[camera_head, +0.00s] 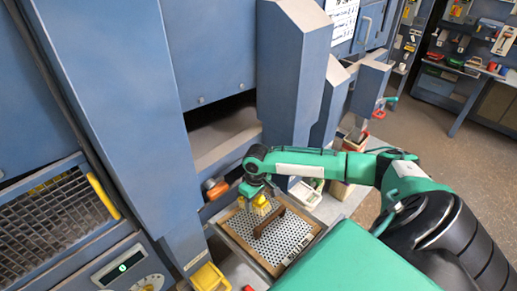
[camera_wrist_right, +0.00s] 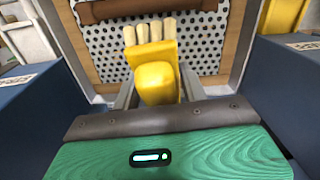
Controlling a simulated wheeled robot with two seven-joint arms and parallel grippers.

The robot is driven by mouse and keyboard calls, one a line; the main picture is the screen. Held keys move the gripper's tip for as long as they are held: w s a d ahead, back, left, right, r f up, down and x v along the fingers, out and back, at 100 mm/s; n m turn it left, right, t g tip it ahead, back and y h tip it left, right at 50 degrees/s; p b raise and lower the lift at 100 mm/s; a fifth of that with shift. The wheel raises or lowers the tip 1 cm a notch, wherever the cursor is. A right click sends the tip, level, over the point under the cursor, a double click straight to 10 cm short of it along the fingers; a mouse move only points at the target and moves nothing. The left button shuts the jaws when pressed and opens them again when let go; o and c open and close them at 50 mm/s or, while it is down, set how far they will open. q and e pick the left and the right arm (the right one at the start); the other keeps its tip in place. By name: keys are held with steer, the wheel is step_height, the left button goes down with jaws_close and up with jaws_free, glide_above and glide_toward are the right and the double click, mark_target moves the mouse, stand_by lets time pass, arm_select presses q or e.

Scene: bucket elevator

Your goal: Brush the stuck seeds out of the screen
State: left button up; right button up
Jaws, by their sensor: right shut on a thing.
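The screen (camera_head: 289,240) is a perforated metal plate in a wooden frame, lying below my right gripper. A brown bar (camera_head: 269,222) crosses it and also shows at the top of the right wrist view (camera_wrist_right: 150,8). My right gripper (camera_head: 257,192) is shut on a yellow brush (camera_wrist_right: 155,82). The brush's pale bristles (camera_wrist_right: 150,30) point toward the screen. They overlap the plate in the wrist view; I cannot tell whether they touch it. Single stuck seeds are too small to make out. My left gripper is not in view.
A yellow container (camera_head: 209,278) stands at the screen's lower left. An orange handle (camera_head: 214,187) sits at the upper left. Blue machine housings (camera_head: 294,80) rise behind. A small tray (camera_head: 306,192) with items lies behind the screen to the right. Open floor is further right.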

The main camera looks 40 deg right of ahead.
steer(key=shift+s+a+r, duration=0.1)
steer(key=shift+a+r, duration=0.1)
steer(key=shift+a, duration=1.1)
steer(key=shift+s+a+r, duration=0.1)
steer(key=shift+a+r, duration=0.05)
steer(key=shift+a, duration=1.15)
steer(key=shift+a+r, duration=0.2)
steer(key=shift+a, duration=1.1)
steer(key=shift+w+r, duration=0.1)
steer(key=shift+w, duration=0.2)
steer(key=shift+w+d, duration=0.2)
steer(key=shift+d, duration=2.65)
steer(key=shift+w+d, duration=0.25)
steer(key=shift+d, duration=2.55)
steer(key=shift+w+d, duration=0.2)
steer(key=shift+d, duration=2.65)
steer(key=s+a+r, duration=0.1)
steer(key=a+r, duration=0.1)
steer(key=a, duration=1.4)
steer(key=shift+s+a, duration=0.15)
steer(key=shift+a, duration=0.25)
steer(key=shift+r, duration=0.15)
steer(key=shift+d+r, duration=0.15)
steer(key=shift+r, duration=1.35)
steer(key=shift+d+r, duration=0.1)
steer(key=shift+r, duration=1.35)
